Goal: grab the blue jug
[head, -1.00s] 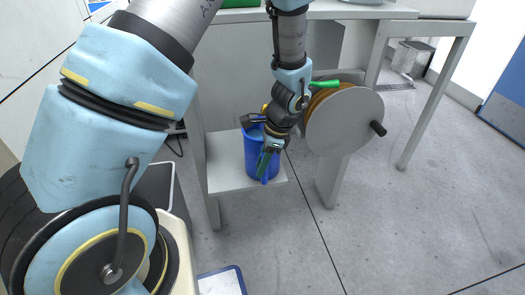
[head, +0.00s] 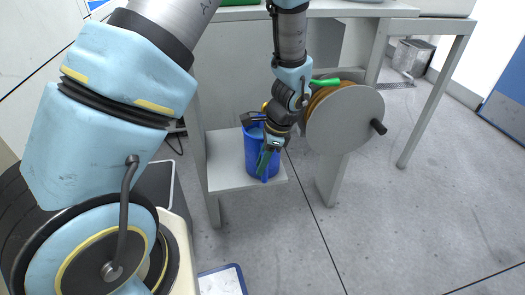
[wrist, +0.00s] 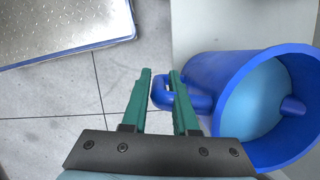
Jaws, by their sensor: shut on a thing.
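The blue jug (head: 252,152) stands upright on a low white shelf (head: 228,178) in the head view. In the wrist view the jug (wrist: 222,72) shows its open mouth and light blue inside at the right, with its handle (wrist: 160,93) facing my gripper. My gripper (wrist: 160,74) has green fingers, one on each side of the handle's outer bar; the right finger passes through the handle's loop. It is shut on the handle. In the head view my gripper (head: 266,158) is at the front of the jug and hides part of it.
A grey reel (head: 345,122) with a black crank knob and a green nozzle is just right of my gripper. A table (head: 360,12) spans above the shelf, with a leg (head: 432,100) at the right. A blue-edged metal plate (head: 222,283) lies below.

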